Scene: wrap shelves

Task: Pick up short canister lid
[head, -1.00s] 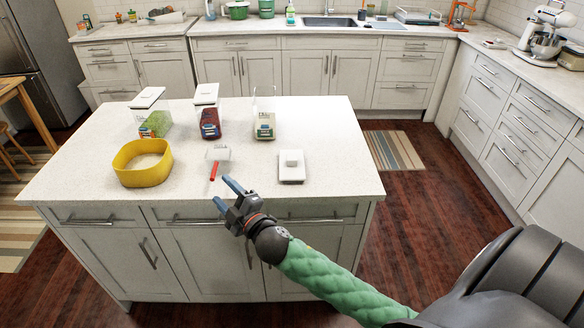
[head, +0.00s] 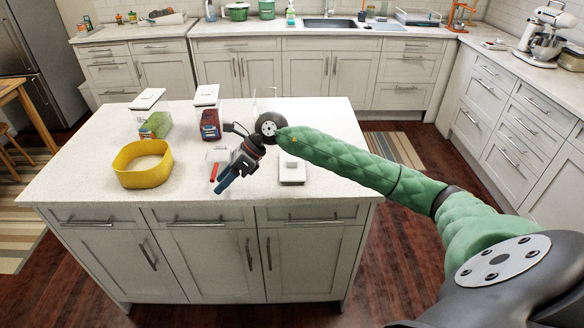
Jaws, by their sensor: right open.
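A white square lid (head: 292,176) lies flat on the island counter near its front edge. My right wrist and gripper partly block the view just left of and behind it. Two filled clear canisters, one with green contents (head: 156,126) and one with dark red contents (head: 210,127), have white lids on top. A third clear canister is mostly hidden behind my right arm; its upper rim (head: 266,92) shows. My left gripper is out of view.
A yellow oval bin (head: 142,174) stands on the left of the white island counter (head: 335,135). A red marker (head: 214,171) lies by a small white item, close to my right gripper. The counter's right side has bare surface.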

